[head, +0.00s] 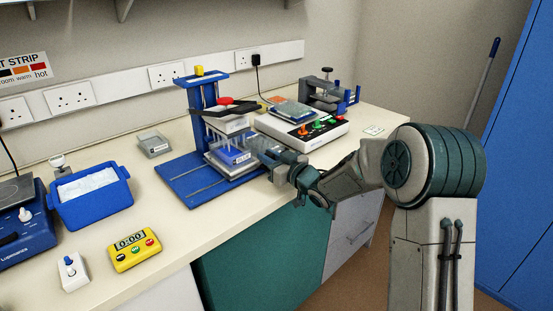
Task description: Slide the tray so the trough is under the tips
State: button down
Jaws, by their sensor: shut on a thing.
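The blue pipetting stand (205,108) has a blue base and a yellow knob on top. Its row of pale tips (213,136) hangs from the head. A light grey tray (232,174) lies on the base below the tips. A blue labelled container (236,157) sits on the tray at or just in front of the tips; whether it is the trough is hard to tell. My gripper (263,151) is at the tray's right side and is shut on the tray, with the grip itself small and partly hidden by my wrist.
A white device with coloured knobs (303,132) stands close behind and right of my gripper. The bench front (190,235) is clear.

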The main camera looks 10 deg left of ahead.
jog(key=shift+w+d+r, duration=0.1)
jog(key=shift+d, duration=0.1)
jog(key=c, duration=1.3)
grip_release()
jog(key=shift+w, duration=0.1)
jog(key=v, duration=1.4)
jog(key=shift+b, duration=0.35)
